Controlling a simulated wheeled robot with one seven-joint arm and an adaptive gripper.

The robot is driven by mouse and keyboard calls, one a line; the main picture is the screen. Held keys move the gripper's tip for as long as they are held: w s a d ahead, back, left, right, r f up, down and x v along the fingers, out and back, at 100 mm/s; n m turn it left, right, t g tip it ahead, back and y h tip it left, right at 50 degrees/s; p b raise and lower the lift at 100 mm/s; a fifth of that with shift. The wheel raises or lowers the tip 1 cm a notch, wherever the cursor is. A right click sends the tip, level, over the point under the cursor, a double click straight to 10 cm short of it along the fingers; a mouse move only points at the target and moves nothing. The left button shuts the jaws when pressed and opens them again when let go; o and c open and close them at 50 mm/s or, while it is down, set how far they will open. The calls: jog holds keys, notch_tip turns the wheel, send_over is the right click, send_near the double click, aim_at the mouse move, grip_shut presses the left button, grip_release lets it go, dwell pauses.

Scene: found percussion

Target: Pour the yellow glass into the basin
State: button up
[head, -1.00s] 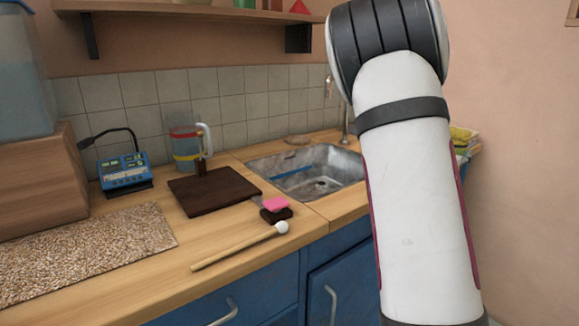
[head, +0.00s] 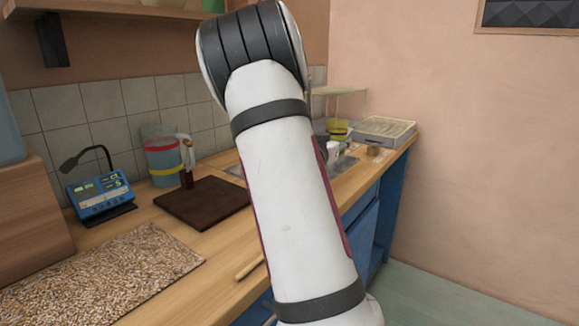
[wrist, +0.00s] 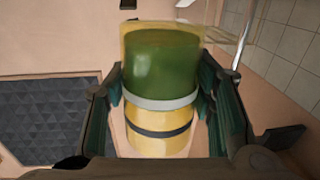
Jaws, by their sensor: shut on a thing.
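The yellow glass (wrist: 158,125) fills the middle of the wrist view. It is yellow and see-through, with a grey band, a black band and dark green contents. My gripper (wrist: 160,85) is shut on it, with dark finger pads on both sides. The contents appear to be inside the glass; its true tilt is hard to tell. In the head view my arm hides most of the metal basin (head: 346,165); only small parts of its edge show. A small yellow-green thing beside the arm may be the held glass, but I cannot tell.
A banded jug (head: 163,160), dark board (head: 203,203), blue device (head: 101,195) and speckled mat (head: 105,270) lie on the wooden counter left of my arm. A pale tray (head: 385,132) sits at the far right end. A thin tap shows in the wrist view (wrist: 244,35).

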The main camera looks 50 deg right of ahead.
jog(key=shift+w+p, duration=0.1)
jog(key=shift+p, duration=0.25)
jog(key=shift+w+n+p, duration=0.1)
jog(key=shift+n+p, duration=0.5)
jog(key=n+p, duration=0.1)
jog(key=w+f+n+p, duration=0.1)
jog(key=p, duration=0.1)
jog(key=shift+w+n+y, duration=0.15)
jog(key=shift+n+y, duration=0.15)
jog(key=shift+n, duration=0.1)
jog(key=w+n+p, duration=0.1)
jog(key=w+f+n+p, duration=0.1)
jog(key=n+p, duration=0.1)
jog(key=shift+a+f+g, duration=0.15)
jog(key=shift+f+g, duration=0.15)
jog(key=shift+g, duration=0.1)
jog(key=shift+w+f+n+p, duration=0.1)
jog(key=shift+f+n+p, duration=0.15)
jog(key=shift+n+p, duration=0.6)
jog(key=shift+f+n+g+y+p, duration=0.2)
jog(key=shift+n+p, duration=0.25)
jog(key=shift+n, duration=0.35)
jog(key=shift+f+n+g+y+p, duration=0.1)
jog(key=shift+f+n+p, duration=0.3)
jog(key=shift+n, duration=0.35)
jog(key=shift+f+n, duration=0.2)
jog(key=shift+n, duration=0.6)
dwell(1.0)
